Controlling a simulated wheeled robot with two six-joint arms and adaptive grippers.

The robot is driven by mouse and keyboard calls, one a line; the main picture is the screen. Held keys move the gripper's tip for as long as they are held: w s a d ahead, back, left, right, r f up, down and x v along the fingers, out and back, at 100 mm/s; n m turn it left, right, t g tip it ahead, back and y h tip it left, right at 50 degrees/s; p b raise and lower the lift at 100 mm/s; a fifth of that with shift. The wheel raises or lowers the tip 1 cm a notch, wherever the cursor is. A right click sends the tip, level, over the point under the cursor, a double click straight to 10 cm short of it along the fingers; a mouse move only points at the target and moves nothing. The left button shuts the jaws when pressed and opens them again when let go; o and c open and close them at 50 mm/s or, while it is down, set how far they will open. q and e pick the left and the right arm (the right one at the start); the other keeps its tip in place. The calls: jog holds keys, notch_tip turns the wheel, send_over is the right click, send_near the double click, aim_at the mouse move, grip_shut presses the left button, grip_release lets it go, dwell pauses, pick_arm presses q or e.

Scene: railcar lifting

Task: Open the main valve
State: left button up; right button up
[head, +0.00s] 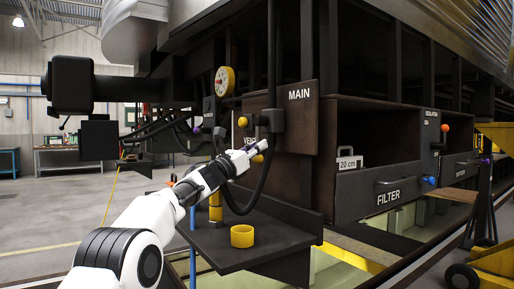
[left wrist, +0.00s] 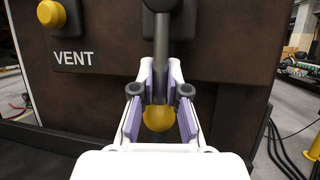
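The main valve's lever (left wrist: 160,60) is a dark rod that hangs straight down and ends in a yellow ball knob (left wrist: 159,117). In the head view the valve body (head: 272,121) sits on the brown panel beside the "MAIN" label (head: 299,94), and the knob (head: 258,158) shows at my gripper. My left gripper (head: 249,154) is at the lever's lower end. In the left wrist view its two fingers (left wrist: 160,90) stand on either side of the rod and knob, with gaps showing on both sides. My right gripper is out of view.
A yellow vent knob (left wrist: 51,14) sits left of the lever. A pressure gauge (head: 225,80) is above it. A black hose loops beside the gripper. The filter box (head: 385,190) is at right.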

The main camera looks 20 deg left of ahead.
pick_arm(q)
jog(key=o, duration=0.4)
jog(key=shift+r, duration=0.2)
jog(key=shift+c, duration=0.2)
jog(key=shift+w+f, duration=0.15)
jog(key=v, duration=1.2)
